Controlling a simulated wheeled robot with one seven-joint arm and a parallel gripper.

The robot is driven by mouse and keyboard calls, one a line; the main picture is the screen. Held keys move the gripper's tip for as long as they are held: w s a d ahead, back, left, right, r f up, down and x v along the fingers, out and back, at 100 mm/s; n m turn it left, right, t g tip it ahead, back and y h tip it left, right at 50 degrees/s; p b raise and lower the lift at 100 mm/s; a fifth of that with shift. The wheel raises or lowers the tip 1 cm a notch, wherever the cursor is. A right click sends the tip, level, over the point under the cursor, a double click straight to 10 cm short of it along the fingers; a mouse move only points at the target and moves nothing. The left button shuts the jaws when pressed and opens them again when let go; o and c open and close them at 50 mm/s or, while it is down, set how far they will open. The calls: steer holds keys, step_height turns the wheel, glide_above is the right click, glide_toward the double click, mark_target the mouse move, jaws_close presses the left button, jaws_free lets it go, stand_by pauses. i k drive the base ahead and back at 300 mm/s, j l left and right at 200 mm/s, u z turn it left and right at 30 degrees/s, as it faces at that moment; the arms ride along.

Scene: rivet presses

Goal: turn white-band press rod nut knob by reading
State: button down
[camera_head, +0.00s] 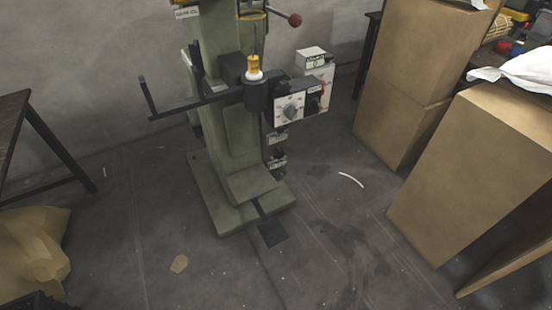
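A green rivet press (235,140) stands on the floor left of the picture's middle, its top cut off by the frame. A white ring (254,76) sits under a yellow piece (254,63) on its dark cylinder (256,95). To the right of the cylinder is a control box (306,104) with a grey round knob (291,113) on a white scale plate. The scale marks and the knob's reading are too small to read. A red ball-ended lever (294,20) sticks out near the top. My gripper is not in view.
Large cardboard boxes (480,165) stand on the right. A dark table (15,120) is at the left edge, with crumpled brown paper (35,245) below it. The floor (310,250) before the press is mostly clear, with a white strip (351,180) on it.

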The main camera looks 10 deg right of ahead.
mark_target(278, 177)
steer(key=i+l+u, duration=0.35)
steer(key=i, duration=0.25)
steer(key=i+l+u, duration=0.35)
steer(key=i+l, duration=0.15)
steer(key=l, duration=0.2)
steer(key=i+l+u, duration=0.35)
steer(key=l, duration=0.35)
steer(key=i, duration=0.05)
